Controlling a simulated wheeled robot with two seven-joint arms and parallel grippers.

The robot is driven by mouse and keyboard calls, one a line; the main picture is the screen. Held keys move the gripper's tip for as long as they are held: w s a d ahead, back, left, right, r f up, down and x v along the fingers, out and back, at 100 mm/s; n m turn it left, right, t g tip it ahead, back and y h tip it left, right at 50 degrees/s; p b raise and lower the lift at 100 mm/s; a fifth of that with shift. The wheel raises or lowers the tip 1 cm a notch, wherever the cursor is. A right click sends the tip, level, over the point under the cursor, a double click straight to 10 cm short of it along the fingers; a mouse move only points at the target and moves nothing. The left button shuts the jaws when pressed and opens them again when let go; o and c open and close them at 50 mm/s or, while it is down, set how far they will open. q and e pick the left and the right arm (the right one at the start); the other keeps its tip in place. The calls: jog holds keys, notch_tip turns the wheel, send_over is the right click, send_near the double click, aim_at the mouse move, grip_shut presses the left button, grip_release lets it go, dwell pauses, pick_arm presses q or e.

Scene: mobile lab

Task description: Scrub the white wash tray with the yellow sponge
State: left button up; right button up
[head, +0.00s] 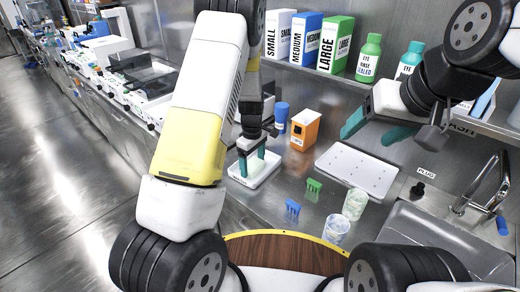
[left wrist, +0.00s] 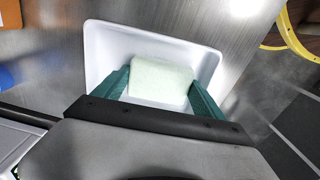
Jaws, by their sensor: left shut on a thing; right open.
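The white wash tray (head: 266,173) sits on the steel counter near its front edge, and it fills the middle of the left wrist view (left wrist: 205,62). My left gripper (head: 252,163) reaches down into the tray. In the left wrist view its green fingers are shut on a pale yellow-green sponge (left wrist: 163,82), which lies over the tray floor. Whether the sponge touches the floor I cannot tell. My right gripper (head: 370,125) is open and empty, held above the counter at the right, apart from the tray.
An orange box (head: 305,130) and blue-capped bottle (head: 281,115) stand behind the tray. Blue (head: 292,208) and green (head: 314,186) racks, clear beakers (head: 354,204), a white perforated board (head: 357,170) and a sink (head: 440,240) lie to the right. Glove boxes and bottles line the shelf.

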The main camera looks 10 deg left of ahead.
aim_at(259, 160)
pick_arm(q)
jog(key=shift+w+d+f, duration=0.1)
jog(key=shift+w+d, duration=0.35)
jog(key=shift+w, duration=0.3)
jog(key=shift+w+d+f, duration=0.1)
jog(key=shift+w+d, duration=0.3)
jog(key=shift+w, duration=0.3)
jog(key=shift+s+a+r, duration=0.1)
jog(key=shift+s+a, duration=0.35)
jog(key=shift+s, duration=0.35)
jog(key=shift+s+a, duration=0.45)
jog(key=shift+s, duration=0.35)
jog(key=shift+w+r, duration=0.1)
jog(key=shift+r, duration=0.05)
jog(key=shift+r, duration=3.95)
